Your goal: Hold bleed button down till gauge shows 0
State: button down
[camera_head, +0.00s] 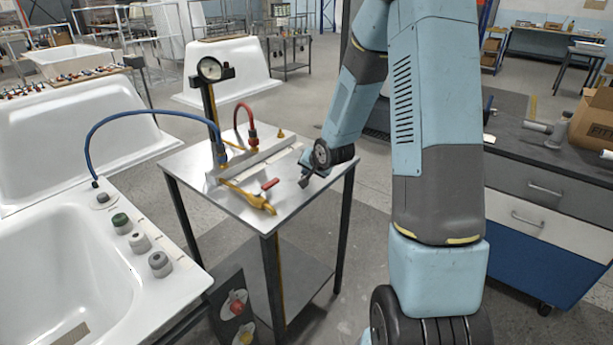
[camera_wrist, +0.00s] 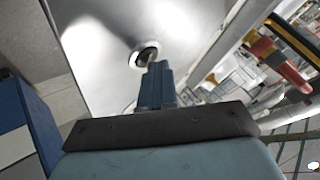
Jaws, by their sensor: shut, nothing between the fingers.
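My gripper (camera_head: 304,182) is shut and empty, low over the right side of the metal table (camera_head: 225,198). In the wrist view its closed fingertips (camera_wrist: 157,68) point at a dark round button (camera_wrist: 146,51) in a shiny ring on the tabletop. The tips overlap the button's near edge; I cannot tell whether they touch or press it. The button does not show clearly in the head view, where my gripper is close to it. The round gauge (camera_head: 210,69) stands on a dark post at the back of the table. Its needle is too small to read.
A metal manifold bar (camera_head: 249,161) with blue (camera_head: 150,111) and red (camera_head: 243,106) hoses lies left of my gripper. A yellow tool (camera_head: 250,197) and a red handle (camera_head: 270,184) are near it. White tub shells (camera_head: 75,250) stand left, a drawer bench (camera_head: 545,190) right.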

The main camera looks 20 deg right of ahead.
jog(key=shift+r, duration=0.1)
dwell(0.4)
jog(key=shift+r, duration=0.75)
jog(key=shift+r, duration=2.5)
